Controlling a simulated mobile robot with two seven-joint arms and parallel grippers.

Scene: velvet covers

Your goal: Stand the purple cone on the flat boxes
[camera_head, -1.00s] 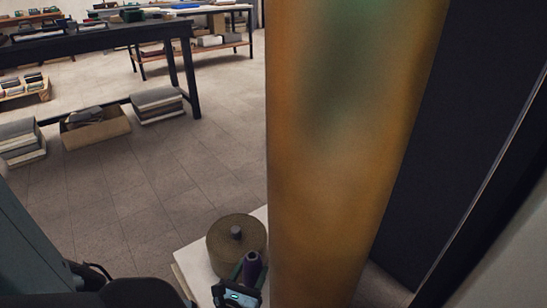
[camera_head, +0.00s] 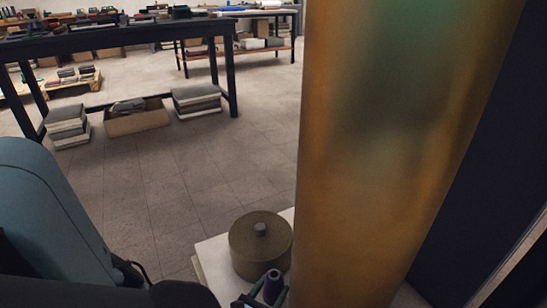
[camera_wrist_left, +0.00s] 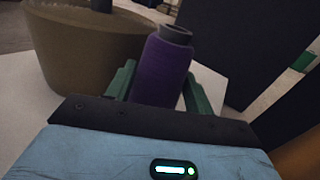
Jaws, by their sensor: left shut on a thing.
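The purple cone (camera_head: 273,286) is at the bottom of the head view; it also shows upright in the left wrist view (camera_wrist_left: 162,68). My left gripper (camera_wrist_left: 158,88) is shut on it, with a green finger on either side. Whether the cone's base touches the pale surface below is hidden. Flat grey and white boxes lie in stacks under the dark table, one at right (camera_head: 197,100) and one at left (camera_head: 68,125). My right gripper is not in view.
A tall amber column (camera_head: 395,150) blocks the right. An open carton (camera_head: 138,119) sits between the stacks under the dark table (camera_head: 110,40). The tiled floor ahead is clear.

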